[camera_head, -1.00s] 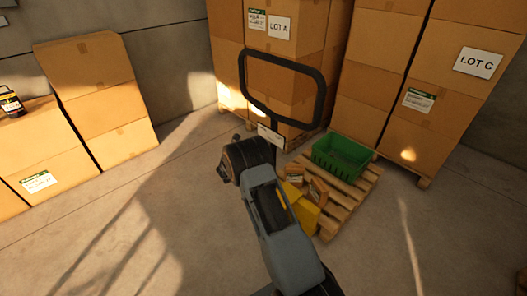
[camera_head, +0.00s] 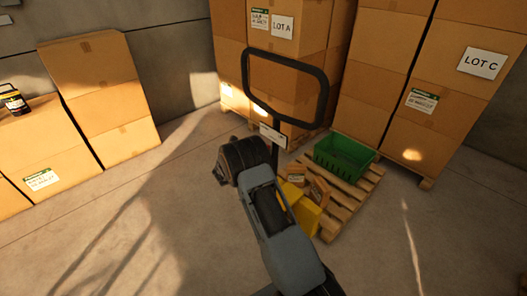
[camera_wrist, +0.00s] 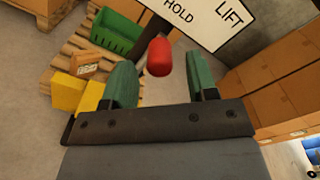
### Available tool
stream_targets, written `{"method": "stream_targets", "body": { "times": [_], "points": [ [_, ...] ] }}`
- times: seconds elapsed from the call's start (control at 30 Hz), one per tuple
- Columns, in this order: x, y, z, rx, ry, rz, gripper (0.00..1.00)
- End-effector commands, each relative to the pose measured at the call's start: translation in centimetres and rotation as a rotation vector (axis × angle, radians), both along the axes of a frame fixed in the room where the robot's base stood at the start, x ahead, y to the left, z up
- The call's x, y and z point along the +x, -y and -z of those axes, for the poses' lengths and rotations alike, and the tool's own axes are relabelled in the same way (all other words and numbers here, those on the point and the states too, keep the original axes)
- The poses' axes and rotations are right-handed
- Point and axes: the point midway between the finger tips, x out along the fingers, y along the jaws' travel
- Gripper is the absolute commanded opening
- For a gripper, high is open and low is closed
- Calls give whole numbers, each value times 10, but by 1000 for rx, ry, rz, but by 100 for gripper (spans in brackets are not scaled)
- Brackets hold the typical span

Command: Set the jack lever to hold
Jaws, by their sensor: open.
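The pallet jack's black loop handle (camera_head: 285,60) stands upright in the head view, with a small white placard (camera_head: 272,134) at its base. In the wrist view the placard (camera_wrist: 205,22) reads HOLD and LIFT. The lever's red knob (camera_wrist: 159,57) shows in front of it, just below and left of the word HOLD. My gripper (camera_wrist: 161,82) is open, with one green finger on each side of the knob. Gaps show on both sides, and I cannot tell how deep the knob sits. In the head view my gripper (camera_head: 220,168) is left of the placard; the lever is not discernible there.
A wooden pallet (camera_head: 362,197) carries a green crate (camera_head: 345,158) and several small boxes right of my arm. Tall carton stacks with LOT A (camera_head: 282,27) and LOT C (camera_head: 482,63) labels stand behind. More cartons (camera_head: 105,95) stand at left. The floor at lower left is clear.

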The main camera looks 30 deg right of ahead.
Motion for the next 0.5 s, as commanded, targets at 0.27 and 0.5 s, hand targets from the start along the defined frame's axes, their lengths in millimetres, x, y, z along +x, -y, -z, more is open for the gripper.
{"method": "stream_targets", "body": {
  "times": [0.27, 0.5],
  "points": [
    [-14, -58, 1, 1, 0, -5, 53],
    [-24, -93, 0, 0, -1, -3, 53]
  ]
}}
